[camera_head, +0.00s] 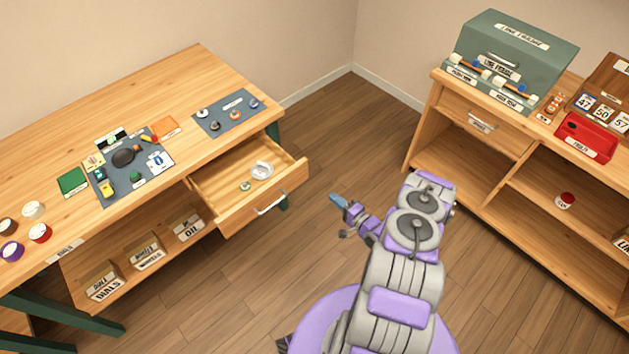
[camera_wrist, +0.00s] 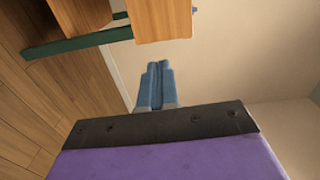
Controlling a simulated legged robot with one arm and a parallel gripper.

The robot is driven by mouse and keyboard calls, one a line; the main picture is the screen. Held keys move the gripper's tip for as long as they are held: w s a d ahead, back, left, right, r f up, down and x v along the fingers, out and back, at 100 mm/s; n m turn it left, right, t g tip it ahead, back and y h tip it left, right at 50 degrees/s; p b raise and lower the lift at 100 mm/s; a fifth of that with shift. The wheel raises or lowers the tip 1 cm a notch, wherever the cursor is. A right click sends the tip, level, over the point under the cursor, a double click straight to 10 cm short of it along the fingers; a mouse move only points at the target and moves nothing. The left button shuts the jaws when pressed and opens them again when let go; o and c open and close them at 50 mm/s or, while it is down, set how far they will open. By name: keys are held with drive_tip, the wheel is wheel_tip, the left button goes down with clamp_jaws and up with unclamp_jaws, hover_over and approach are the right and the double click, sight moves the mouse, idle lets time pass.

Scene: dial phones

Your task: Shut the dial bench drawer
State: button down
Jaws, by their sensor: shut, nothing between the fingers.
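The dial bench drawer (camera_head: 228,204) stands pulled out from the right end of the wooden bench (camera_head: 205,75) in the head view. Its front carries a light metal handle (camera_head: 269,205). A white ring-shaped item and a small green item lie inside it. My gripper (camera_head: 337,199) is to the right of the drawer front, apart from it, over the floor. In the wrist view my gripper (camera_wrist: 159,72) shows its two blue fingers together, with nothing between them. A wooden part (camera_wrist: 160,18) is beyond the fingertips there; I cannot tell for certain that it is the drawer.
A grey mat (camera_head: 227,112) with small parts and a dark work mat (camera_head: 108,190) lie on the bench top. Labelled bins (camera_head: 147,255) sit on the shelf below. A second wooden cabinet (camera_head: 480,150) stands at the right. The floor between is clear.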

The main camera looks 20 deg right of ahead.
drive_tip(key=b, duration=0.4)
approach(305, 173)
drive_tip(key=x, duration=0.6)
drive_tip(key=shift+w+a+r, duration=0.2)
drive_tip(key=shift+w+a, duration=0.1)
drive_tip(key=shift+a, duration=0.05)
drive_tip(key=shift+w+d, duration=0.1)
drive_tip(key=shift+d, duration=0.05)
